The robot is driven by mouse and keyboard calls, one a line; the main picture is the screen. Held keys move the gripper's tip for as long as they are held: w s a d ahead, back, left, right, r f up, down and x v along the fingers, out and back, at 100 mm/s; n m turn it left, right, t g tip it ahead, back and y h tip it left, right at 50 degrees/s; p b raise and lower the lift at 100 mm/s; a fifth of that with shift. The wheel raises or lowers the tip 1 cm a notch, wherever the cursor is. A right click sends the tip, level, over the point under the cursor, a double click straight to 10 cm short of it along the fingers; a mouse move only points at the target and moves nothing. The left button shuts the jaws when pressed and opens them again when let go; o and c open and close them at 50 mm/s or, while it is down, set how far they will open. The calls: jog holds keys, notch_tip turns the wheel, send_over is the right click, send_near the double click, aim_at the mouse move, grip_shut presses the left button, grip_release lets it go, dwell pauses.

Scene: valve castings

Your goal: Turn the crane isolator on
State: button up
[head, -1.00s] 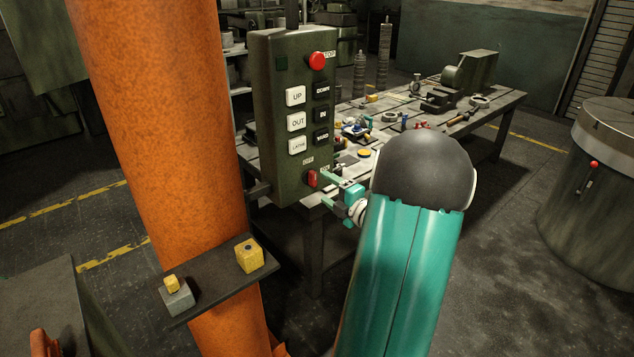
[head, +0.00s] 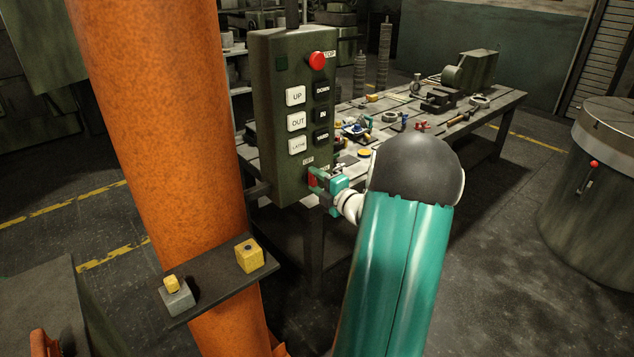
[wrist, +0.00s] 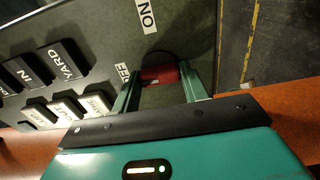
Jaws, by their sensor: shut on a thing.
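The crane isolator is a red handle (head: 312,179) low on the front of a dark green control box (head: 288,110). My gripper (head: 318,186) is at the handle in the head view, its fingers partly covering it. In the wrist view the red handle (wrist: 160,75) sits between the two green fingers of my gripper (wrist: 158,82), which are shut on it. The OFF label (wrist: 122,71) is beside the left finger and near the handle's left end. The ON label (wrist: 147,16) is above the handle in that view. The handle lies roughly across from finger to finger.
A red STOP button (head: 317,61) and several black and white push buttons are above the handle. An orange column (head: 165,150) with a small shelf (head: 215,282) stands left. A workbench (head: 470,110) with tools is behind. A round drum (head: 597,190) stands right.

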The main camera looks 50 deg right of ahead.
jog(key=shift+m, duration=0.4)
jog(key=m, duration=0.3)
jog(key=shift+m, duration=0.3)
jog(key=m, duration=0.4)
jog(key=shift+m, duration=0.3)
jog(key=m, duration=0.8)
jog(key=shift+m, duration=0.4)
jog(key=o, duration=1)
jog(key=shift+s, duration=0.1)
